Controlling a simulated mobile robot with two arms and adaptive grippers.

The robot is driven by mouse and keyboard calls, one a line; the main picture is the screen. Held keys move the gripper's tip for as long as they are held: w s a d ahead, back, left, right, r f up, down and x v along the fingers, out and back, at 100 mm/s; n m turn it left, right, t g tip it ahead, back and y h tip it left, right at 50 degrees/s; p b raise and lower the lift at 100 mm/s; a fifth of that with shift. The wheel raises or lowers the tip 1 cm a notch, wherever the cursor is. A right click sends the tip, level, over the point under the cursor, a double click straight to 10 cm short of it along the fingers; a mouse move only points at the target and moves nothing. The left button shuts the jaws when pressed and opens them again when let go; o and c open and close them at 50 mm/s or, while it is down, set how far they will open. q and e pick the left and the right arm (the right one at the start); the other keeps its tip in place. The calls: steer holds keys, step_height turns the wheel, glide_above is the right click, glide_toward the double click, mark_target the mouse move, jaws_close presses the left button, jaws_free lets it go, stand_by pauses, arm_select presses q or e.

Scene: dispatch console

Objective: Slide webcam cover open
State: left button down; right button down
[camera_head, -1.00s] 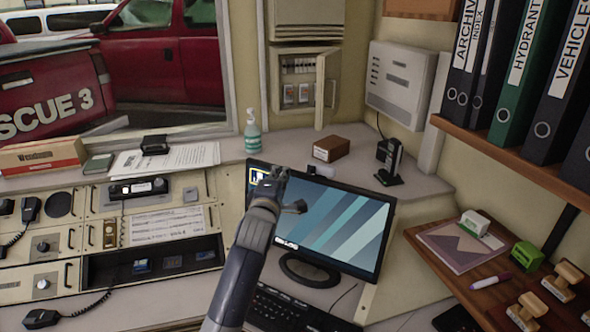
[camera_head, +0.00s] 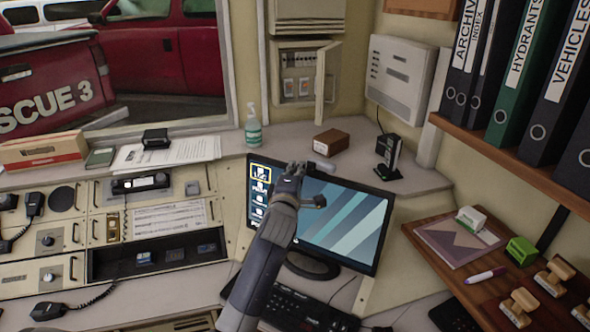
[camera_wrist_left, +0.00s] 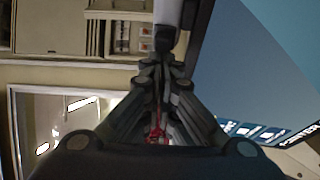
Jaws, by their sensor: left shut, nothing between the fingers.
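The webcam (camera_head: 322,166) sits on the top edge of the monitor (camera_head: 345,222); it is small and pale, partly hidden by my left gripper. My left gripper (camera_head: 294,168) is shut and empty, just left of the webcam at the monitor's top edge. In the left wrist view, the fingertips (camera_wrist_left: 164,62) point at a dark end piece of the pale, bar-like webcam (camera_wrist_left: 167,13). I cannot tell whether they touch it, or how its cover stands. My right gripper is not in view.
A brown box (camera_head: 331,142) and a dark device on a stand (camera_head: 388,158) are behind the monitor. A sanitizer bottle (camera_head: 253,128) stands on the ledge to the left. The keyboard (camera_head: 295,305) lies below. A wooden shelf with stamps (camera_head: 520,305) is at the right.

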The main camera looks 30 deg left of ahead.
mark_target(309, 167)
arm_select(q)
steer(key=d+b, duration=0.1)
steer(key=d, duration=0.2)
steer(key=shift+w+d+f, duration=0.1)
steer(key=shift+w, duration=0.05)
steer(key=shift+d, duration=0.3)
steer(key=shift+a, duration=0.1)
